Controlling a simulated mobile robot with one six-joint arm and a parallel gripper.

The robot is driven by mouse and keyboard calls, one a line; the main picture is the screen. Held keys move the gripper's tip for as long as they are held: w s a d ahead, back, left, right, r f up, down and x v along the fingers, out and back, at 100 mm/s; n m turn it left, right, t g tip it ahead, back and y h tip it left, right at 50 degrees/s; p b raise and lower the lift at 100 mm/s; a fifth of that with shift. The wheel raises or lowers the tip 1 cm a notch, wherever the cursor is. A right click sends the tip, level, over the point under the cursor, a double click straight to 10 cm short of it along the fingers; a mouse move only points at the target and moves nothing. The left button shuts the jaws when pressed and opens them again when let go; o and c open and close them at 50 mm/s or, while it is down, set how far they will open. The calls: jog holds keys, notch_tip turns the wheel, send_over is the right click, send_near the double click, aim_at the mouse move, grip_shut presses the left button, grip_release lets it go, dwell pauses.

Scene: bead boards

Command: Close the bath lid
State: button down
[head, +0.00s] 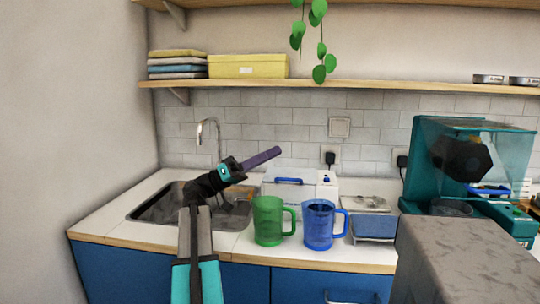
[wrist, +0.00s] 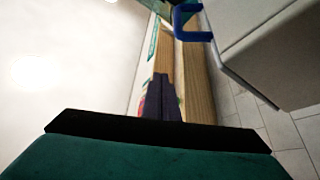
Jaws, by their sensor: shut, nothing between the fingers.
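The bath is a white box (head: 327,190) on the counter, behind two mugs. A pale panel with a blue handle (head: 288,181), apparently its lid, shows beside the control block; the mugs hide its lower part, and I cannot tell its angle from the head view. My gripper (head: 277,152) is shut and empty, in the air above and left of the bath, its purple fingers pointing right and slightly up. In the wrist view my fingers (wrist: 162,98) show at the centre, with a blue handle (wrist: 184,20) ahead beside a pale grey surface; they look apart.
A green mug (head: 268,222) and a blue mug (head: 319,226) stand in front of the bath. A sink (head: 160,208) with a tap (head: 200,135) lies left. A blue-topped device (head: 375,228) and a teal machine (head: 425,170) stand right. A shelf (head: 370,86) runs above.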

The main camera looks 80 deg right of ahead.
jog(key=shift+a+f, duration=0.1)
jog(key=shift+f, duration=0.05)
dwell(0.3)
jog(key=shift+w, duration=0.1)
jog(key=w+a+f, duration=0.1)
jog(key=w+a, duration=0.1)
jog(key=w, duration=0.6)
jog(key=w+a+f+p, duration=0.1)
jog(key=w+a, duration=0.1)
jog(key=w, duration=0.5)
jog(key=shift+w+a, duration=0.3)
jog(key=shift+w, duration=0.05)
jog(key=shift+f, duration=0.1)
